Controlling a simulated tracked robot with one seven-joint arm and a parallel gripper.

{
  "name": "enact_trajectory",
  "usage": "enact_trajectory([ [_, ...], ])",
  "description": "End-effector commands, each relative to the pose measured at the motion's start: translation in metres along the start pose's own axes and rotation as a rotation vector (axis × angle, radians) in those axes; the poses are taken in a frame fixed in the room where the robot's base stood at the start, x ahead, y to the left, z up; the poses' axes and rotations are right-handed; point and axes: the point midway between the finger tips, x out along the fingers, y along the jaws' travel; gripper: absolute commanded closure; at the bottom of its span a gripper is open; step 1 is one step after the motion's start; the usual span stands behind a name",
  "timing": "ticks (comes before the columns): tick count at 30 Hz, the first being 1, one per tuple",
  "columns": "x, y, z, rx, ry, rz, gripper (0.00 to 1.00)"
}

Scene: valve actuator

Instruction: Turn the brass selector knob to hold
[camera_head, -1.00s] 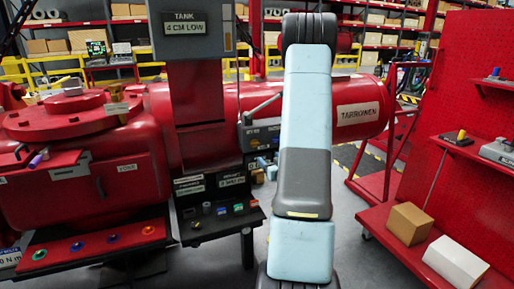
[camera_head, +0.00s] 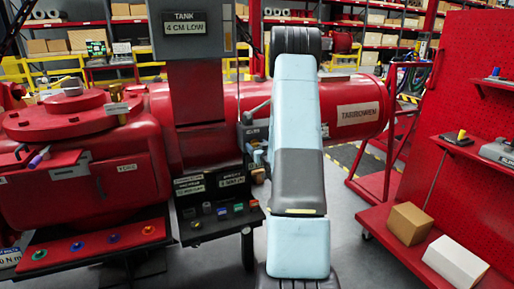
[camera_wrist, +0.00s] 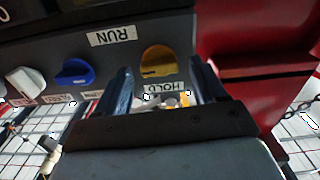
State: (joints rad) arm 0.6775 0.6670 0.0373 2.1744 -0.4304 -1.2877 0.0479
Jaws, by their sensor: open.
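The brass selector knob (camera_wrist: 157,62) is a yellow round knob on a grey panel in the wrist view. A RUN label (camera_wrist: 112,37) and a HOLD label (camera_wrist: 163,88) sit near it, both upside down in this view. My gripper (camera_wrist: 161,76) is open, with one finger to each side of the knob in the picture. I cannot tell whether the fingers touch it. In the head view my arm hides most of the panel, and I cannot make out the brass knob there.
A blue knob (camera_wrist: 75,72) and a white knob (camera_wrist: 24,81) are on the same panel to the left. A red structure (camera_wrist: 240,75) stands close on the right. A shelf of small coloured items (camera_head: 220,210) lies left of my arm.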

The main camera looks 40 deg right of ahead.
Motion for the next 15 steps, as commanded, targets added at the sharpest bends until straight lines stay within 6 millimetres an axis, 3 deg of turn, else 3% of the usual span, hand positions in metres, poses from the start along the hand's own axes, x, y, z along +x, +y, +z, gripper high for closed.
enact_trajectory([
  [9,0.0023,-0.0001,0.0001,0.0,-0.001,0.0,0.3],
  [15,0.0022,-0.0001,0.0001,0.0,-0.001,0.0,0.48],
])
